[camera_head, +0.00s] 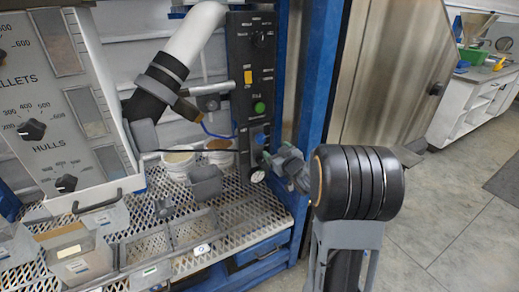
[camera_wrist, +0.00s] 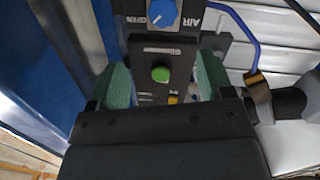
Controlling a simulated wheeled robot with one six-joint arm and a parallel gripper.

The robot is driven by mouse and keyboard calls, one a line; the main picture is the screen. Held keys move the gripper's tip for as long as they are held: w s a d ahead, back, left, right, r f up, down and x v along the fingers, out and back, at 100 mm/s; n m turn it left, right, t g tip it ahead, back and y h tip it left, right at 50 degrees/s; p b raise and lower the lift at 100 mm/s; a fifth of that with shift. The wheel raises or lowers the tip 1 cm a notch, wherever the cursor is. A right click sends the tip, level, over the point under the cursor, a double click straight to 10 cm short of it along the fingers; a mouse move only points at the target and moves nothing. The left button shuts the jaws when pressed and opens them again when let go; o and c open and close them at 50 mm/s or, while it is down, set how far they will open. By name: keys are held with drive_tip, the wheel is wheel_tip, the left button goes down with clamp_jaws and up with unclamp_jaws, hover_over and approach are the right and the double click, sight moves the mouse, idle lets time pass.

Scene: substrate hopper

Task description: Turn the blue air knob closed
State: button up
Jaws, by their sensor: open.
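The blue air knob (camera_wrist: 163,12) shows at the top edge of the wrist view, partly cut off, on a dark panel with AIR and OPEN lettering. A white mark on it points down and left in that view. In the head view the blue knob (camera_head: 260,138) is low on the upright black control panel (camera_head: 254,60). My gripper (camera_head: 268,160) is in front of the panel's lower part, just below and right of the knob. Its green fingers (camera_wrist: 163,75) are apart with nothing held between them. The knob lies outside the fingers; contact cannot be told.
A green button (camera_wrist: 160,74) shows between my fingers in the wrist view. A blue post (camera_head: 318,80) stands close right of the panel. White cups (camera_head: 179,164) and grey bins (camera_head: 206,182) stand on the mesh shelf to the left.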

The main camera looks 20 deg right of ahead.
sight(262, 140)
drive_tip(key=shift+n+t+y, duration=0.4)
drive_tip(key=shift+y, duration=0.4)
drive_tip(key=w, duration=0.4)
drive_tip(key=w+f, duration=0.1)
drive_tip(key=w, duration=0.4)
drive_tip(key=w+a+b, duration=0.1)
drive_tip(key=w, duration=0.4)
drive_tip(key=shift+f, duration=0.4)
drive_tip(key=c, duration=0.9)
